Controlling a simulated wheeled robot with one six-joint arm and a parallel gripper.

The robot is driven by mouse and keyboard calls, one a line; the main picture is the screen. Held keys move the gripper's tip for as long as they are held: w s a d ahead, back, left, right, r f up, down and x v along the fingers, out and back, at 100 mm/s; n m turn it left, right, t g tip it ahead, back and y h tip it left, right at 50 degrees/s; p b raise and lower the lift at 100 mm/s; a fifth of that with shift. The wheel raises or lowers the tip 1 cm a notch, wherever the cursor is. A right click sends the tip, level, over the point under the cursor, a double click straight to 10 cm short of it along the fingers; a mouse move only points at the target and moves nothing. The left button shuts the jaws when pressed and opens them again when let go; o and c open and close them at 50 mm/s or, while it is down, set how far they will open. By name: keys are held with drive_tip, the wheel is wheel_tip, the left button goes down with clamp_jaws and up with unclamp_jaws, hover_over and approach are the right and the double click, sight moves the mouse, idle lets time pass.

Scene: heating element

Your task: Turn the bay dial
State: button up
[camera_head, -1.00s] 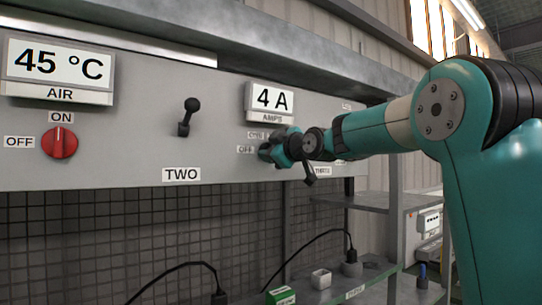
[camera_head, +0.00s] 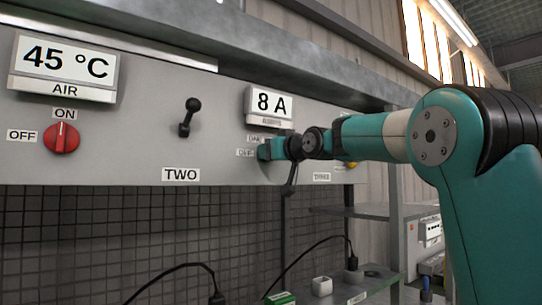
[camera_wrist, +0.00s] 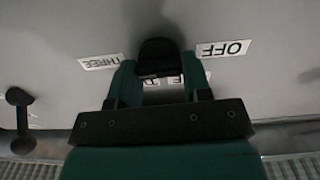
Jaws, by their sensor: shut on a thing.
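My gripper (camera_head: 268,149) is at the grey panel (camera_head: 130,155), below the AMPS display (camera_head: 270,103), which reads 8 A. In the wrist view the two fingers of my gripper (camera_wrist: 159,74) are shut on a black knob (camera_wrist: 157,48), one finger on each side. Another label between the fingers is partly hidden. In the head view the gripper hides the knob.
A red ON/OFF dial (camera_head: 61,138) sits at the left under the AIR display (camera_head: 65,62), reading 45 °C. A black lever (camera_head: 188,117) stands above the TWO label (camera_head: 181,175). A metal shelf (camera_head: 375,211) and cables are below. A black lever (camera_wrist: 19,120) shows in the wrist view.

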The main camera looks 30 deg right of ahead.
drive_tip(key=shift+m, duration=0.4)
drive_tip(key=o, duration=0.9)
drive_tip(key=shift+s+d+b, duration=0.15)
drive_tip(key=shift+s+b, duration=1.6)
drive_tip(key=shift+s, duration=2.6)
drive_tip(key=shift+s+d+b, duration=0.15)
drive_tip(key=shift+s+b, duration=1.6)
drive_tip(key=shift+s, duration=2.6)
